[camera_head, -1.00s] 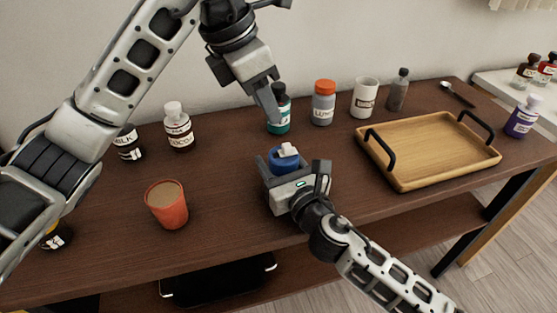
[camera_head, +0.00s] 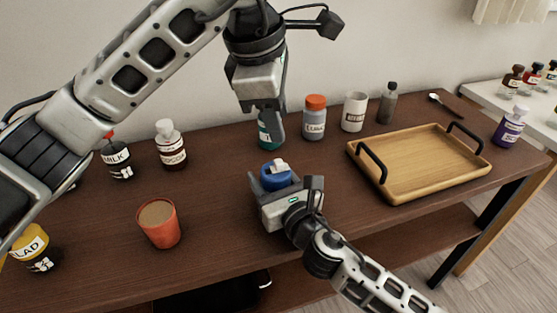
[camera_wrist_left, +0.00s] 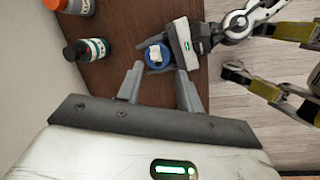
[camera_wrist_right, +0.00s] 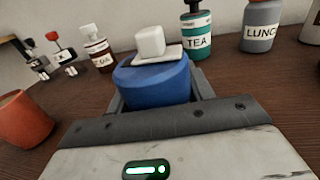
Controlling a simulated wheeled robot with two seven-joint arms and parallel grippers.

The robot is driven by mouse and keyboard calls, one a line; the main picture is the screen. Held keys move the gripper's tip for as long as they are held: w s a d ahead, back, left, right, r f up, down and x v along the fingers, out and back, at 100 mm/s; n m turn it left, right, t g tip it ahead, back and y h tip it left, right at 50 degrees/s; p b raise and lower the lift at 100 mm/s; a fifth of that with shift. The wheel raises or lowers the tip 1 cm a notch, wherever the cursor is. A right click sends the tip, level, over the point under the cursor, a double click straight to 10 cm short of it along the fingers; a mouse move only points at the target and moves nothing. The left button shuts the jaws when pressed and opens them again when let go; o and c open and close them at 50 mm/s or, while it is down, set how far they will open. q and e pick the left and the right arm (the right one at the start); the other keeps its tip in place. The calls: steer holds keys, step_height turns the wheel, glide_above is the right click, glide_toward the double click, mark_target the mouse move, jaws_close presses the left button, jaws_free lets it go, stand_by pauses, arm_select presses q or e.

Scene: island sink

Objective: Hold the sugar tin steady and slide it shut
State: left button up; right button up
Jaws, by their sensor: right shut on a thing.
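The sugar tin is a round blue tin (camera_head: 276,179) with a white slide lid and a cube-shaped knob (camera_wrist_right: 150,41) on top. It stands upright on the dark table, and no sugar label shows. The white lid sits toward the far side of the top in the right wrist view. My right gripper (camera_wrist_right: 155,90) is shut around the tin's sides. My left gripper (camera_head: 268,122) is above and behind the tin in the head view, pointing down. Its fingers are apart and empty in the left wrist view (camera_wrist_left: 158,76), where the tin (camera_wrist_left: 158,57) shows beyond the fingertips.
A teal TEA bottle (camera_wrist_right: 196,33) and a grey orange-capped bottle (camera_head: 314,120) stand behind the tin. A terracotta cup (camera_head: 159,225) stands to its left. A wooden tray (camera_head: 420,164) with black handles lies to the right.

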mark_target(279, 163)
arm_select(q)
steer(key=f+m+y, duration=0.1)
steer(key=f+m, duration=0.2)
steer(key=m, duration=0.1)
steer(key=w+f+m+t+y, duration=0.1)
steer(key=f+m, duration=0.3)
steer(key=w+f+m+t+y, duration=0.1)
steer(key=f+m, duration=0.2)
steer(key=m, duration=0.1)
steer(key=shift+w+d+f+m+y, duration=0.2)
steer(key=shift+d+m+y, duration=0.1)
steer(key=shift+m, duration=0.1)
